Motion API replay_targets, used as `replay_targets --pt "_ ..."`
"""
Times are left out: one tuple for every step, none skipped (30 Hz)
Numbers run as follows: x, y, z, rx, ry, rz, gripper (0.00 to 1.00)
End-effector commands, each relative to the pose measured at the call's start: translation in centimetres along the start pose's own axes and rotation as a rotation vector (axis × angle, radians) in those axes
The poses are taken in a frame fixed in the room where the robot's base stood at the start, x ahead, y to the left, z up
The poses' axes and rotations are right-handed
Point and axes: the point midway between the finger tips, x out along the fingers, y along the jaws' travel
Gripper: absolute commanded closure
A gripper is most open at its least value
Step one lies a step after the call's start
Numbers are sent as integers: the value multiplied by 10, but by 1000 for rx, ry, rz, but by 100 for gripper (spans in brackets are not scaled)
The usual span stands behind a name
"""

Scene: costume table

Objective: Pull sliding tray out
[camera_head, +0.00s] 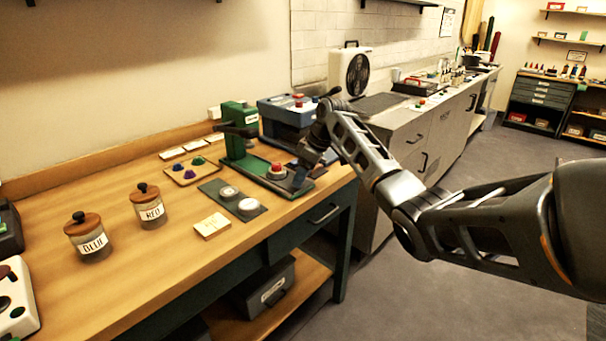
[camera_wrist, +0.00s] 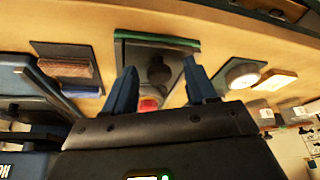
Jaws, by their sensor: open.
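A green press (camera_head: 235,135) stands on the wooden table, with a long green-edged base or tray (camera_head: 250,166) running from it toward the table's front edge. I cannot tell where the sliding part ends and the fixed base begins. A round grey piece with a red top (camera_head: 277,170) sits on it. In the wrist view the green-edged tray (camera_wrist: 128,52) and the red-topped piece (camera_wrist: 149,104) show between my fingers. My gripper (camera_wrist: 159,66) is open, its blue fingers spread over the tray. Contact is unclear.
A blue machine (camera_head: 285,111) stands close behind my gripper. Jars marked RED (camera_head: 150,205) and BLUE (camera_head: 87,240) stand further left. The floor beyond the table's front edge is clear.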

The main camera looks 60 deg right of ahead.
Motion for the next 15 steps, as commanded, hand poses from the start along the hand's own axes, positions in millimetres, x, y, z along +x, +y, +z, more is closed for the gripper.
replay_targets --pt "0 0 0 0 1 1 43" --pt "0 0 0 -1 1 1 43" --pt "0 0 -1 -1 1 1 43" --pt "0 0 -1 -1 1 1 43" --pt "0 0 -1 -1 1 2 43" --pt "-1 0 -1 -1 2 2 43" --pt "-1 0 -1 -1 2 2 43" --pt "-3 0 -1 -1 2 2 43" --pt "-6 0 -1 -2 3 3 43" --pt "-8 1 -1 -2 3 3 43" --pt "-12 1 -1 -2 4 4 43" --pt "-18 1 -1 -1 4 4 43" --pt "-22 1 -1 -1 5 5 43" --pt "-27 1 -1 -1 5 5 43" --pt "-34 1 -1 -1 4 5 43"
